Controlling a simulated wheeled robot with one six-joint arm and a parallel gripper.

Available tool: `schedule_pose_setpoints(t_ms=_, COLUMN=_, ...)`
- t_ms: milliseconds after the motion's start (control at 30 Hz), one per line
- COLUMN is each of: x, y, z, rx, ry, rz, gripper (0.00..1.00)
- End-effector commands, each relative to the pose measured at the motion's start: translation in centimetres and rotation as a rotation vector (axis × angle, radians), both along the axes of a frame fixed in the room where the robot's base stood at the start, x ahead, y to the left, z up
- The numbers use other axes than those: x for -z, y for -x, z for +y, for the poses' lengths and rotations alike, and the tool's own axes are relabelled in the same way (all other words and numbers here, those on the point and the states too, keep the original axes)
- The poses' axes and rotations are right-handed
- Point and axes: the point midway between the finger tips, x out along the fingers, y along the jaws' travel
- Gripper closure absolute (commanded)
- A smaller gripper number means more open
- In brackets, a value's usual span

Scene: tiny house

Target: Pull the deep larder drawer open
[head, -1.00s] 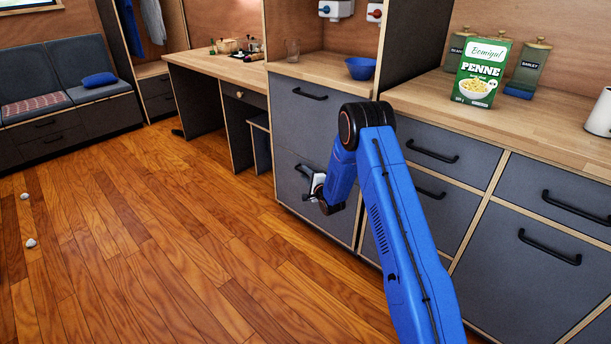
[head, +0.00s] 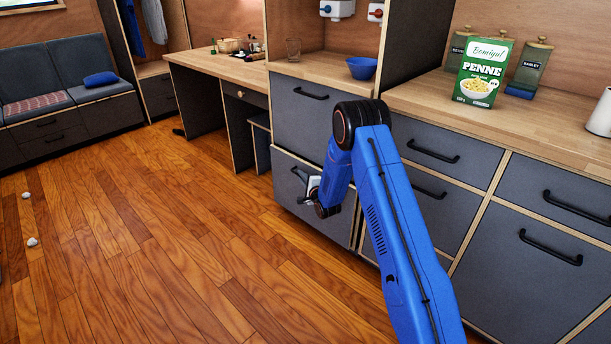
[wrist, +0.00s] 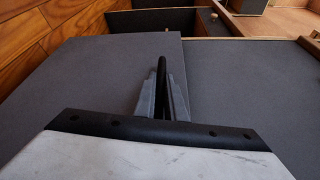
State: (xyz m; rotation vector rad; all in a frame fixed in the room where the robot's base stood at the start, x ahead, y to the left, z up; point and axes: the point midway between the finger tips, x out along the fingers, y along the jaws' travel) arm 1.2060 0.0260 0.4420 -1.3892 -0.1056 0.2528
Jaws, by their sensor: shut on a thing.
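The deep larder drawer (head: 286,190) is the lower grey front below the counter with the blue bowl. It stands slightly out from the cabinet. Its black bar handle (head: 297,173) shows just left of my gripper (head: 311,190), which is partly hidden by my blue arm. In the wrist view, the fingers of my gripper (wrist: 163,85) are shut around the handle (wrist: 162,66), against the grey drawer front (wrist: 80,85). The right part of the drawer front is behind my arm in the head view.
A shut upper drawer (head: 310,110) is above. The blue bowl (head: 361,68) and a penne box (head: 482,75) stand on the counters. A desk (head: 215,65) is at the left. The wooden floor (head: 160,240) before the drawer is clear.

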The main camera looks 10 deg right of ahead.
Motion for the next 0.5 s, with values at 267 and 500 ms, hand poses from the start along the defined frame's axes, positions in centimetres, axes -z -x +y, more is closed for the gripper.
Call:
schedule_pose_setpoints(t_ms=267, x=0.2, y=4.4, z=6.2, rx=-0.007, ry=0.001, rz=0.004, gripper=1.00)
schedule_pose_setpoints(t_ms=500, x=0.1, y=8.3, z=11.6, rx=-0.007, ry=0.002, rz=0.001, gripper=1.00)
